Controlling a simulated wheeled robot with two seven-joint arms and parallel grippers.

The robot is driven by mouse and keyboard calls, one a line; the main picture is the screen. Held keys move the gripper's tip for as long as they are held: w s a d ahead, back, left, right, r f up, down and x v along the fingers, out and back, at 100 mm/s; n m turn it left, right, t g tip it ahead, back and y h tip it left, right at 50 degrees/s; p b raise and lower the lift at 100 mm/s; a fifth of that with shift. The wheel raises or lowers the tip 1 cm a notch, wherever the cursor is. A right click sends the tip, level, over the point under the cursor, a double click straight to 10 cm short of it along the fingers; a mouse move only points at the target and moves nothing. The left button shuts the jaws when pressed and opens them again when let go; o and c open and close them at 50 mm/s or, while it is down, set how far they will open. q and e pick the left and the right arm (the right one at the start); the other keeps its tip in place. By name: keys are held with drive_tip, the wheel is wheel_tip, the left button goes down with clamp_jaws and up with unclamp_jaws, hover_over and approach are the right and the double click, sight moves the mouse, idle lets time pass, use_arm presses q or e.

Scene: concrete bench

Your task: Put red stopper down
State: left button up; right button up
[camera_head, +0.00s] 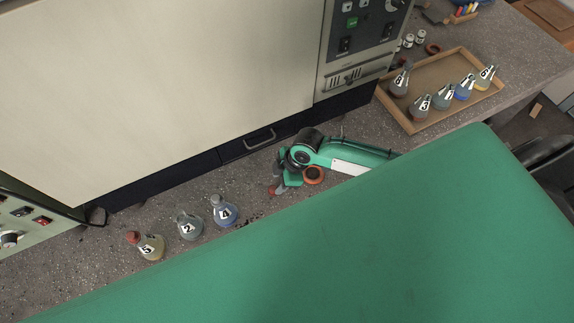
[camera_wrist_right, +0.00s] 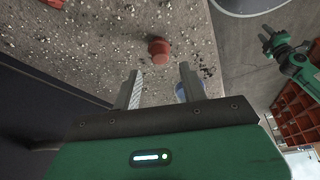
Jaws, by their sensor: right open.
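The red stopper (camera_head: 273,190) rests on the speckled bench just beyond my right gripper (camera_head: 281,185). In the right wrist view the red stopper (camera_wrist_right: 159,51) stands on the bench ahead of the fingertips, clear of both. My right gripper (camera_wrist_right: 160,82) is open with nothing between its fingers. In the head view the arm partly hides the stopper's surroundings. A green arm, which looks like my left, shows at the right of the wrist view with its gripper (camera_wrist_right: 272,42) away from the bench; its jaws are too small to judge.
Three flasks stand on the bench at left: a yellow one (camera_head: 151,247), a grey one (camera_head: 189,226) and a blue one (camera_head: 226,214). An orange ring (camera_head: 313,175) lies beside my right gripper. A wooden tray (camera_head: 412,130) with several flasks is at upper right. A large cabinet (camera_head: 160,90) stands behind.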

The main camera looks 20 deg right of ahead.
drive_tip(key=w+v, duration=0.1)
drive_tip(key=v, duration=0.6)
drive_tip(key=shift+s+r+b, duration=0.25)
drive_tip(key=shift+s+b, duration=0.15)
drive_tip(key=shift+s, duration=0.15)
